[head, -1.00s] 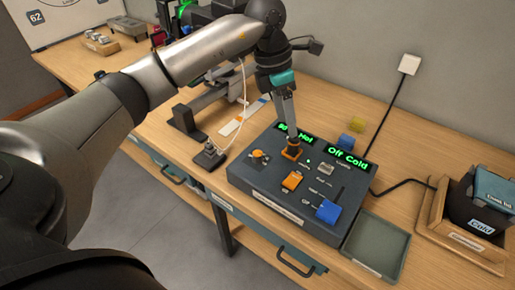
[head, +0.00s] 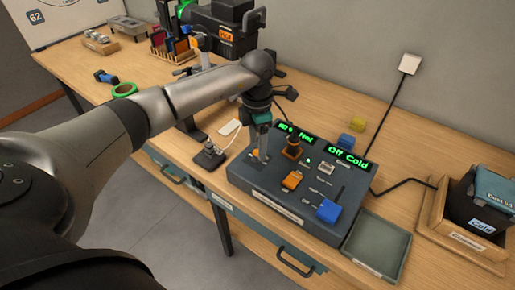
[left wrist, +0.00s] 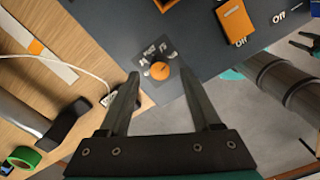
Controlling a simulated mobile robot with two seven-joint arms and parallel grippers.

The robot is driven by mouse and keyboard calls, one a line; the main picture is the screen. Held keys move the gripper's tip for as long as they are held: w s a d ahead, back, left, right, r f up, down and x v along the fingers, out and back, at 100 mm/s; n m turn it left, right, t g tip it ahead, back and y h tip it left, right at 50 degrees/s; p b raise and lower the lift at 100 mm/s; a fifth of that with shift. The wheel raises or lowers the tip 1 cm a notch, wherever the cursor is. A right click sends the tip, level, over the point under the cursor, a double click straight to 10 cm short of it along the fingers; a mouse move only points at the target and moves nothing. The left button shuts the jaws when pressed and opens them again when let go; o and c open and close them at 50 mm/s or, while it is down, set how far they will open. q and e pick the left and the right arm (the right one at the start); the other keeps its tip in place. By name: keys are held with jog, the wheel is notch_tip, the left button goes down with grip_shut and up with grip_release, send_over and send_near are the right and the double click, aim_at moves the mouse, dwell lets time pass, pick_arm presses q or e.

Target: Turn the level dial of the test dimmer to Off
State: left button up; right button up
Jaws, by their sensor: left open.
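The test dimmer is a dark grey console (head: 250,183) on the wooden bench. Its left display (head: 297,132), partly hidden by my arm, ends in "Hot"; the right display (head: 347,157) reads "Off Cold". A round orange dial (left wrist: 160,70) with white marks around it shows in the left wrist view; in the head view my fingers largely hide it. My left gripper (left wrist: 161,76) is open and empty, its fingertips to either side of the dial in that view. It also shows in the head view (head: 258,158). I cannot tell whether the fingers touch the dial.
An upright orange-and-black control (head: 292,147), an orange block (head: 291,180) and a blue block (head: 328,211) stand on the console. An empty grey tray (head: 378,245) lies to its right. Dark claw-like parts, perhaps my right gripper, show at the left wrist view's right edge.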

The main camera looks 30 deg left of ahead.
pick_arm(q)
jog(key=shift+f, duration=1.1)
grip_shut()
